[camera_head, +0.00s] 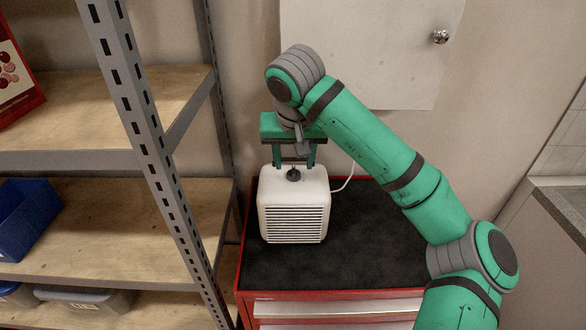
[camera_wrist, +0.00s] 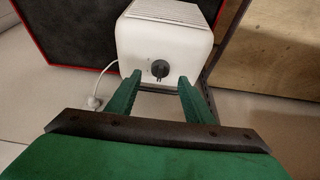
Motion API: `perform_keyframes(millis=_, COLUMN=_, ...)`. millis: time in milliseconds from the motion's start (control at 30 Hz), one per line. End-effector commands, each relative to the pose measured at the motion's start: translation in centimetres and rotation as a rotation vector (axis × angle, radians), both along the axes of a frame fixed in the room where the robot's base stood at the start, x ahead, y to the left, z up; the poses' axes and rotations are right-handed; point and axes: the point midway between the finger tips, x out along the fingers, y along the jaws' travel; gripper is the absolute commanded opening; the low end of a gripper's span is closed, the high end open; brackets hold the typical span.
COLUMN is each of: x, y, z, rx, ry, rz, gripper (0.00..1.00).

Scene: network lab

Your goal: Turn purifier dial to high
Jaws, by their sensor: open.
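The white purifier (camera_head: 294,207) stands on the black top of a red cabinet, its slatted grille facing the head camera. A small black dial (camera_head: 294,175) sits on its top face. The dial also shows in the wrist view (camera_wrist: 160,69), on the purifier's white face (camera_wrist: 137,40), with its ridge roughly upright in the picture. Its setting marks are too small to read. My gripper (camera_head: 293,165) is above the purifier, pointing down, with its two green fingers apart. In the wrist view the fingertips (camera_wrist: 157,82) are either side of the dial, without visible contact.
The red cabinet (camera_head: 375,240) has free black surface right of the purifier. A grey metal shelf post (camera_head: 150,130) rises close on the left, with a blue bin (camera_head: 25,215) on a shelf. A white cord (camera_head: 345,183) runs behind the purifier. A white wall panel (camera_head: 370,60) is behind my arm.

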Motion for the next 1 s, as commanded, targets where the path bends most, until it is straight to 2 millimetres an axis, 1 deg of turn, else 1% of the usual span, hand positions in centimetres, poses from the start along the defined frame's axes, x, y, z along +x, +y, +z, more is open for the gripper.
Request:
perform_keyframes(millis=33, x=0.3, y=0.1, z=-1.0, rx=0.004, ry=0.004, rz=0.002, gripper=0.47)
perform_keyframes(millis=100, x=0.7, y=0.1, z=-1.9, rx=0.003, ry=0.003, rz=0.001, gripper=0.47)
perform_keyframes(millis=300, x=1.5, y=0.1, z=-3.7, rx=0.001, ry=0.001, rz=0.002, gripper=0.47)
perform_keyframes(millis=467, x=1.7, y=0.1, z=-4.2, rx=0.001, ry=0.001, rz=0.001, gripper=0.47)
perform_keyframes(millis=667, x=1.7, y=0.1, z=-4.2, rx=0.001, ry=0.000, rz=0.001, gripper=0.47)
perform_keyframes(millis=700, x=1.7, y=0.1, z=-4.2, rx=0.001, ry=0.000, rz=0.001, gripper=0.45)
perform_keyframes(millis=867, x=1.7, y=0.1, z=-4.2, rx=0.001, ry=0.000, rz=0.001, gripper=0.07)
perform_keyframes(millis=1000, x=1.7, y=0.1, z=-4.2, rx=0.000, ry=0.000, rz=0.000, gripper=0.06)
